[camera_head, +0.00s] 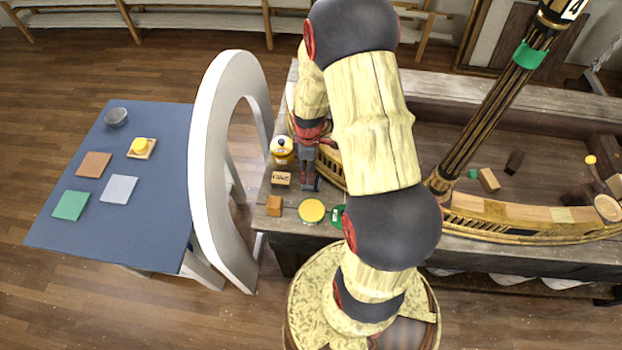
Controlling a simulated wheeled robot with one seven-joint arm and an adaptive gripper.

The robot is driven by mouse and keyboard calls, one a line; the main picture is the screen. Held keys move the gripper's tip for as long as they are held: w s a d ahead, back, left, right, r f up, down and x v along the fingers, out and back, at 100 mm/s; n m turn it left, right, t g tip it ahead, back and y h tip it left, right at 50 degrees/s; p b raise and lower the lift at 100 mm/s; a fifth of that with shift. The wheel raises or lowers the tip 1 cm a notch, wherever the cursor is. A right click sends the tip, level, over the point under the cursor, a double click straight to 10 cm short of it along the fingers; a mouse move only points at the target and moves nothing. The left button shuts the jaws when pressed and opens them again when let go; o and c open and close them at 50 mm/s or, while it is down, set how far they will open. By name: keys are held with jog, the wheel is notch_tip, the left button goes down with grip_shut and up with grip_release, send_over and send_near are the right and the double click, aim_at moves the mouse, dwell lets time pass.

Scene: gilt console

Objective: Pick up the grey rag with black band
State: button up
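I cannot make out a grey rag with a black band. A plain light-grey square (119,189) lies flat on the blue-topped table (160,118) at the left; no black band shows on it. My gripper (311,186) is low over the dark wooden console (268,222), between small items at its left end. It is small and partly covered by my arm, so its fingers and anything between them are unclear.
A white arch (205,150) stands between table and console. A dark banded pole (490,115) rises at the right.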

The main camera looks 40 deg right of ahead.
jog(key=f, duration=0.8)
jog(key=shift+s+d+f, duration=0.2)
jog(key=shift+d, duration=0.15)
jog(key=shift+c, duration=1.4)
jog(key=c, duration=0.4)
jog(key=shift+c, duration=0.3)
notch_tip(320, 180, up, 10)
